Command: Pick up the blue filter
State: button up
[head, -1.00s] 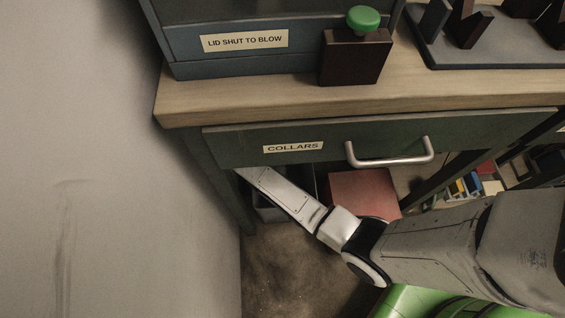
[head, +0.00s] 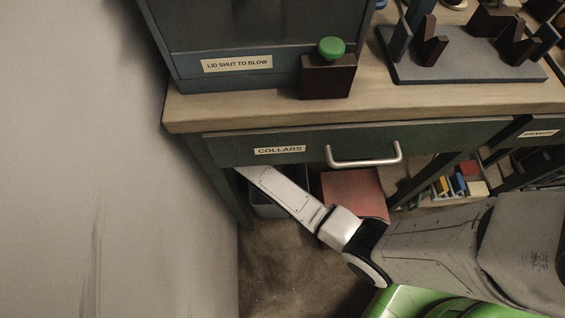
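No blue filter can be made out in the head view. My arm reaches from the lower right toward the bench, and its far end passes under the drawer front marked COLLARS (head: 220,152). My gripper's fingers are hidden there, so I cannot see whether they are open or hold anything.
The COLLARS drawer is shut, with a metal handle (head: 364,160). On the wooden bench top (head: 400,103) stand a blue-grey cabinet (head: 185,86), a dark block with a green button (head: 331,48) and a rack (head: 470,72). Below are a red box (head: 352,190) and a grey bin (head: 266,208). A wall (head: 80,150) bounds the left.

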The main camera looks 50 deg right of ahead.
aim_at(457, 181)
jog(key=k+j, duration=0.15)
jog(key=k, duration=0.3)
jog(key=k+j, duration=0.1)
jog(key=k, duration=0.3)
